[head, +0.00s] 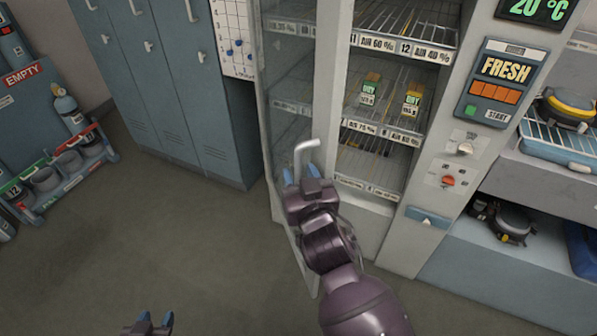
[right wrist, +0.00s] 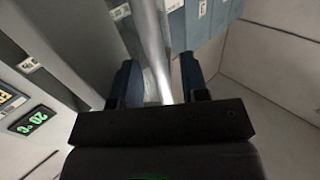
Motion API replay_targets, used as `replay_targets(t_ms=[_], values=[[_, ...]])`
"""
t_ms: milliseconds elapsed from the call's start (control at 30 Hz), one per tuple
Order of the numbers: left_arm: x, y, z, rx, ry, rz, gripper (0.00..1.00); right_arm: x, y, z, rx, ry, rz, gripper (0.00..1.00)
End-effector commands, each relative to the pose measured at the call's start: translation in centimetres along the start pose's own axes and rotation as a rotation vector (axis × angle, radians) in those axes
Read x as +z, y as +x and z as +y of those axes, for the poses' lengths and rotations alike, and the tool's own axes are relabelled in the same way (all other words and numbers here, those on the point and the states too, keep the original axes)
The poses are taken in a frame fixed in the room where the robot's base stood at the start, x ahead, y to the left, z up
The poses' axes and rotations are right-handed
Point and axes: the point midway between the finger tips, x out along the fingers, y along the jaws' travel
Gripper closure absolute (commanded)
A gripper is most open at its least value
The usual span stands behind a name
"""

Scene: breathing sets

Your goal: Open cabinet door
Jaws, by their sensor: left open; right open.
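The cabinet (head: 343,85) has lit wire shelves. Its glass door (head: 264,95) stands at the left side and looks swung outward, its lower edge slanting out over the floor; the exact angle is hard to tell. A pale bent handle (head: 304,148) sits by my right gripper (head: 302,174). In the right wrist view a pale bar (right wrist: 156,55) runs between the spread fingers of this gripper (right wrist: 160,80); I cannot tell whether they touch it. My left gripper (head: 150,320) is open and empty, low over the floor at the bottom edge.
Grey-blue lockers (head: 165,80) stand left of the cabinet. A blue rack with a small cylinder (head: 68,108) is at the far left. A control panel reading FRESH (head: 505,70) and equipment shelves are on the right. The floor (head: 150,230) at left is clear.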

Motion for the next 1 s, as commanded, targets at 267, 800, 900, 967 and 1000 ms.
replay_targets(t_ms=[267,800,900,967,1000], values=[[0.8,0.0,0.0,-0.001,-0.001,-0.008,0.57,0.2,-4.5,0.1,0.001,0.003,-0.003,0.59],[1.1,0.2,0.1,-0.001,-0.001,-0.008,0.57,0.0,-9.6,0.0,0.0,0.0,-0.001,0.59],[1.0,0.3,0.1,0.0,0.0,-0.006,0.57,0.0,-9.6,0.0,0.0,0.0,0.0,0.59],[0.9,0.3,0.1,0.0,0.0,-0.005,0.57,0.0,-9.6,0.0,0.0,0.0,0.0,0.59],[0.9,0.4,0.1,0.0,0.0,-0.004,0.57,0.0,-9.6,0.0,0.0,0.0,0.0,0.59]])
